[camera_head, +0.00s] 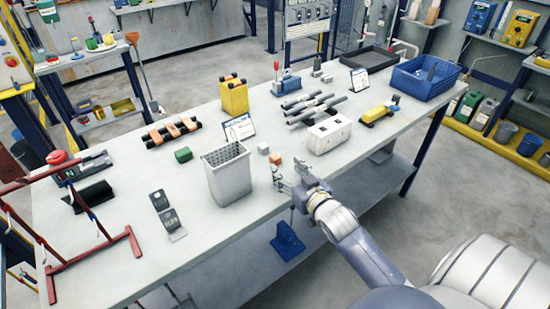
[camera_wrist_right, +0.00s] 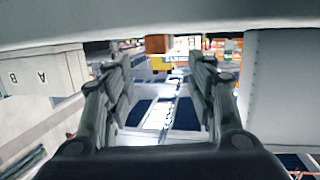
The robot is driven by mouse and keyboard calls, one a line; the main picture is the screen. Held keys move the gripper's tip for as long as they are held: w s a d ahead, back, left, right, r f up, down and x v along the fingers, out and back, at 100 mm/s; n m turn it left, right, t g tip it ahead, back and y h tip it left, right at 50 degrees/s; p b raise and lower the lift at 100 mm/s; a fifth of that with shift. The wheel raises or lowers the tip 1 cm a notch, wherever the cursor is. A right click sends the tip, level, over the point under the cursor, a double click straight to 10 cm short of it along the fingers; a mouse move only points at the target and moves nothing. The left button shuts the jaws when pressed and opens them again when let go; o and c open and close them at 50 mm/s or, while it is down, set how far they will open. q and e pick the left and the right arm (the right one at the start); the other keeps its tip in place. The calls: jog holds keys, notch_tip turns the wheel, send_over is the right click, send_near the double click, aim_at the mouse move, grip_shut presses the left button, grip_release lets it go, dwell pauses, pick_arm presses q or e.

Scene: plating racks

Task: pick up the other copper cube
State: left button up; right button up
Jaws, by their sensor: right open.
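A small copper cube (camera_head: 275,159) sits on the table just right of the grey perforated bin (camera_head: 228,178), beside a pale grey cube (camera_head: 263,148). My right gripper (camera_head: 288,170) is open and empty near the table's front edge, in front of the copper cube and apart from it. In the right wrist view, which looks upside down, a brown-orange block (camera_wrist_right: 158,44), likely the copper cube, shows beyond and between the two open fingers (camera_wrist_right: 160,80). The bin's inside is mostly hidden. My left gripper is not in view.
A white box with dark openings (camera_head: 328,134) stands right of the cubes, with grey rods (camera_head: 308,108) behind it. The tabletop right of the white box's front is clear.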

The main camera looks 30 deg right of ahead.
aim_at(276, 157)
jog(key=shift+x, duration=0.85)
jog(key=shift+w+f, duration=0.1)
jog(key=shift+w, duration=0.05)
jog(key=p+x, duration=0.1)
jog(key=x, duration=0.3)
jog(key=shift+w+d, duration=0.2)
jog(key=shift+d, duration=0.05)
jog(key=shift+w, duration=0.3)
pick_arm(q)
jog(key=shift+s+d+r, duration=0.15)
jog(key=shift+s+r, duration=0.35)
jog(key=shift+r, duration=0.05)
pick_arm(e)
grip_shut()
